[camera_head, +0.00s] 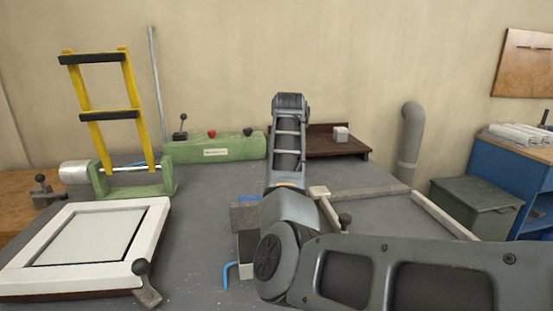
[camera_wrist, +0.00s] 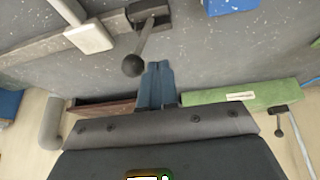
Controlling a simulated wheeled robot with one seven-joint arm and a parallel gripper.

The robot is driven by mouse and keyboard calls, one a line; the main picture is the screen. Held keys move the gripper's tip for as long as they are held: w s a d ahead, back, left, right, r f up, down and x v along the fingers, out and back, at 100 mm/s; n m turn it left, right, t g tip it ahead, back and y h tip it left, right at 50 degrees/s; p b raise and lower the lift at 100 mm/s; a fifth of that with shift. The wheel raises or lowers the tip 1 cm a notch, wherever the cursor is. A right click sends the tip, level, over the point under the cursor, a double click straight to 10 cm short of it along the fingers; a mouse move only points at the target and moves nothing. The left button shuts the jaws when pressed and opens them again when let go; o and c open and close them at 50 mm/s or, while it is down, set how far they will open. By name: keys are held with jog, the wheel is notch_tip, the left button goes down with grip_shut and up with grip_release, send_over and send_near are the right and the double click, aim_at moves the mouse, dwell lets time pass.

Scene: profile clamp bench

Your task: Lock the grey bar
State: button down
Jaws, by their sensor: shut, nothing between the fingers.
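The grey bar (camera_head: 370,192) lies on the bench right of my arm in the head view. In the wrist view the grey bar (camera_wrist: 30,55) runs along the upper left. A dark clamp base (camera_wrist: 150,12) sits at its end, with a thin lever ending in a dark ball knob (camera_wrist: 133,66). The knob (camera_head: 345,219) also shows in the head view beside my arm. My gripper (camera_wrist: 157,66) is shut and empty, its fingertips just right of the knob in the wrist view; contact cannot be told. My arm hides the gripper in the head view.
A cream block (camera_wrist: 88,37) lies across the grey bar. A white-framed panel (camera_head: 90,205) with another knobbed lever (camera_head: 146,283) is at left. A green control box (camera_head: 215,148) and a brown board (camera_head: 335,148) stand at the back. A pale strip (camera_head: 445,217) lies at the right edge.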

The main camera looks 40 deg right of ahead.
jog(key=shift+s+d+p, duration=0.75)
jog(key=shift+d+p, duration=0.2)
jog(key=shift+d, duration=0.1)
jog(key=shift+s+d, duration=0.1)
jog(key=shift+d, duration=0.05)
jog(key=w+a+p+v, duration=0.1)
jog(key=v, duration=1.1)
jog(key=shift+r+p, duration=0.3)
jog(key=shift+p, duration=0.1)
jog(key=shift+w+a, duration=0.1)
jog(key=shift+a, duration=0.05)
